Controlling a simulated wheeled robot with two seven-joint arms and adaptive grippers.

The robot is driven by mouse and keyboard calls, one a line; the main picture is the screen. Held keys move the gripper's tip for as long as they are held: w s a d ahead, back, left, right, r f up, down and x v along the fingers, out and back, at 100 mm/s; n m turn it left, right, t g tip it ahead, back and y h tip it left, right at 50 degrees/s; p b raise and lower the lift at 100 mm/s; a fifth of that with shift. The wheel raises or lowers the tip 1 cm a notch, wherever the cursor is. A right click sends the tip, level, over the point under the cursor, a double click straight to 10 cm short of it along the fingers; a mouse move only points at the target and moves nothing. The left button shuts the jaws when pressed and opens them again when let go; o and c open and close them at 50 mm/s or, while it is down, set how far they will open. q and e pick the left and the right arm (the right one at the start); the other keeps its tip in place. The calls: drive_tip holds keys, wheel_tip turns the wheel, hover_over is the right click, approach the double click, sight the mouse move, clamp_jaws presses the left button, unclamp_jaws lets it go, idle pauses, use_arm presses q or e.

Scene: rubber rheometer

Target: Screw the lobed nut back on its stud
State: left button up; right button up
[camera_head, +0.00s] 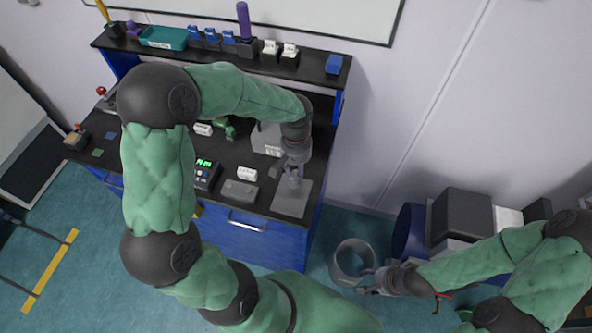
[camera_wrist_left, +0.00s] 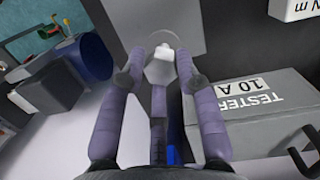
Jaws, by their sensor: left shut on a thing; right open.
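My left gripper (camera_head: 293,180) is above the right end of the black bench, over a flat grey plate (camera_head: 292,200). In the left wrist view my left gripper (camera_wrist_left: 160,76) is shut on a small pale grey piece, which looks like the lobed nut (camera_wrist_left: 161,62). The grey plate also shows behind it in the left wrist view (camera_wrist_left: 195,20). I cannot make out the stud; the nut and fingers may hide it. I cannot tell whether the nut touches anything below it. My right gripper (camera_head: 372,281) is open and empty, low beside a grey bin.
The grey tester box (camera_wrist_left: 245,125) stands close beside my left gripper. A grey block (camera_head: 239,192) and a unit with a green display (camera_head: 205,174) sit further left. The grey bin (camera_head: 350,262) stands on the floor. A shelf (camera_head: 220,50) runs along the back.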

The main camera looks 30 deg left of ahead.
use_arm(q)
drive_tip(key=shift+f+b, duration=0.95)
drive_tip(key=shift+f, duration=0.3)
drive_tip(key=o, duration=1.1)
clamp_jaws()
drive_tip(key=m+p, duration=0.1)
drive_tip(key=m, duration=0.2)
drive_tip(key=shift+m, duration=0.8)
drive_tip(key=m+p, duration=0.1)
drive_tip(key=m, duration=0.1)
drive_tip(key=shift+d+m+y, duration=0.1)
drive_tip(key=shift+m+y, duration=0.2)
drive_tip(key=shift+y, duration=0.1)
drive_tip(key=shift+m+p, duration=0.3)
drive_tip(key=shift+m, duration=0.7)
